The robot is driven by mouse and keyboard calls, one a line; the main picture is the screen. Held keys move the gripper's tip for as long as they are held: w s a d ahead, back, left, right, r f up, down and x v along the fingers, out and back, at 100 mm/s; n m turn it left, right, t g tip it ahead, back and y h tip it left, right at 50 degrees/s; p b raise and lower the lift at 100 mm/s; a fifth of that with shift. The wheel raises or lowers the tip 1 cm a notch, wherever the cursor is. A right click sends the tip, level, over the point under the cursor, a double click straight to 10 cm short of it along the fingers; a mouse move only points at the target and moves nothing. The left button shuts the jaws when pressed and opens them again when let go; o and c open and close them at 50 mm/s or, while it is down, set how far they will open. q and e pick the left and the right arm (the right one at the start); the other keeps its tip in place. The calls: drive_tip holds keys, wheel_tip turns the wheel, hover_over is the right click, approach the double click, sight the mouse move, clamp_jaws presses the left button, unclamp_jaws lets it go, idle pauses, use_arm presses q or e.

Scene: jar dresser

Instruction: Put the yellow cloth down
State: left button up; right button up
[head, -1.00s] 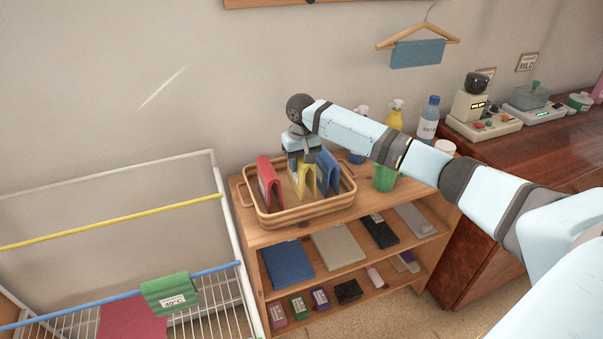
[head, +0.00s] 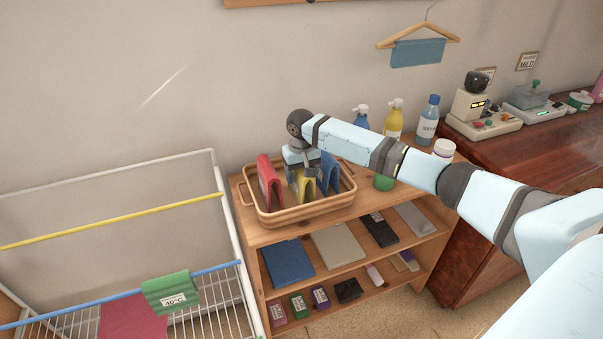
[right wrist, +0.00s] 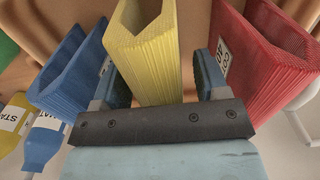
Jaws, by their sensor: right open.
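The yellow cloth (head: 306,186) stands folded like an upside-down V in the wicker basket (head: 300,212), between a red cloth (head: 268,181) and a blue cloth (head: 329,174). My right gripper (head: 303,170) is over the basket at the yellow cloth's top. In the right wrist view the yellow cloth (right wrist: 148,50) lies between the two open fingers of the right gripper (right wrist: 160,78), with gaps at both sides. The red cloth (right wrist: 262,60) and the blue cloth (right wrist: 75,75) flank the fingers. My left gripper is not in view.
The basket stands on a wooden shelf unit (head: 257,237) with folded items and small boxes below. Bottles (head: 394,119) stand behind my right arm. A drying rack (head: 232,215) with a green cloth (head: 171,292) is at left.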

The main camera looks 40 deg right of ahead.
drive_tip(key=shift+r, duration=0.1)
wheel_tip(320, 180, up, 12)
drive_tip(key=shift+r, duration=0.1)
idle(0.4)
idle(0.4)
